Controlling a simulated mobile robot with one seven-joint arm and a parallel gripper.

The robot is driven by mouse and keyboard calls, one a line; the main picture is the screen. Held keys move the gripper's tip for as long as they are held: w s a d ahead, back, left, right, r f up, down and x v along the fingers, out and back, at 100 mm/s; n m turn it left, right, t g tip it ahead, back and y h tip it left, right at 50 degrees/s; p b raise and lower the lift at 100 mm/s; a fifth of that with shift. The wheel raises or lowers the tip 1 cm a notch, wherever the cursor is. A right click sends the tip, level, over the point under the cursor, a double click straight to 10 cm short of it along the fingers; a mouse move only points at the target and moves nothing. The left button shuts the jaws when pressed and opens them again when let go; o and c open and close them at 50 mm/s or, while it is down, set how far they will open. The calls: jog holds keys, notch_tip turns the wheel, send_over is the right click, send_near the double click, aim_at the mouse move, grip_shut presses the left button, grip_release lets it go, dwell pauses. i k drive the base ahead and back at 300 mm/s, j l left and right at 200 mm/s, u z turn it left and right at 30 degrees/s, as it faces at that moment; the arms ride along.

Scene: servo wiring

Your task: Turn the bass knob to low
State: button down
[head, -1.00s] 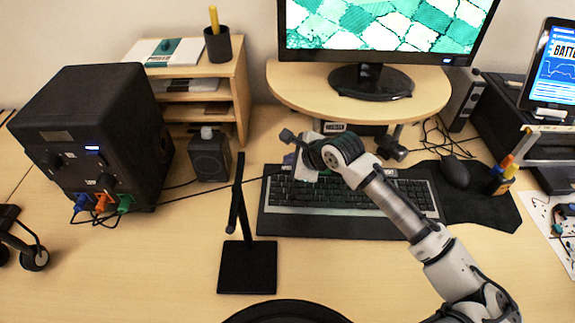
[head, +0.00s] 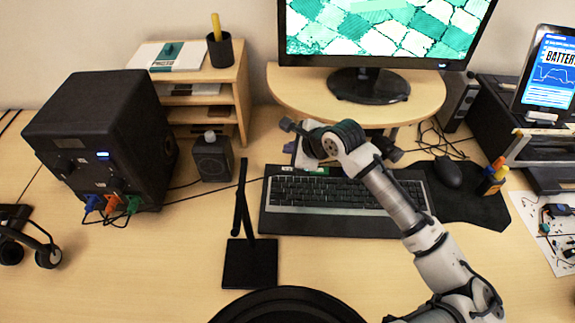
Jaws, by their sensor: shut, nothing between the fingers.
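The black speaker box (head: 95,125) stands at the left of the desk, with dark knobs on its front. One knob (head: 80,163) sits left of a small lit display (head: 103,155), and another (head: 116,184) sits lower right. Their labels are too small to read, so I cannot tell which is bass or where each points. My gripper (head: 290,127) is at the end of my bent arm, above the back of the keyboard. It is shut and empty, well to the right of the box and apart from it. Its fingers are small and partly hidden by the wrist.
Blue, orange and green plugs (head: 113,203) sit in the box's lower front, with cables trailing. A small black speaker (head: 212,158) and a black stand (head: 249,262) are between the box and my arm. The keyboard (head: 335,220) lies below my arm.

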aim_at(115, 186)
jog(key=k+l, duration=0.75)
jog(key=l, duration=0.25)
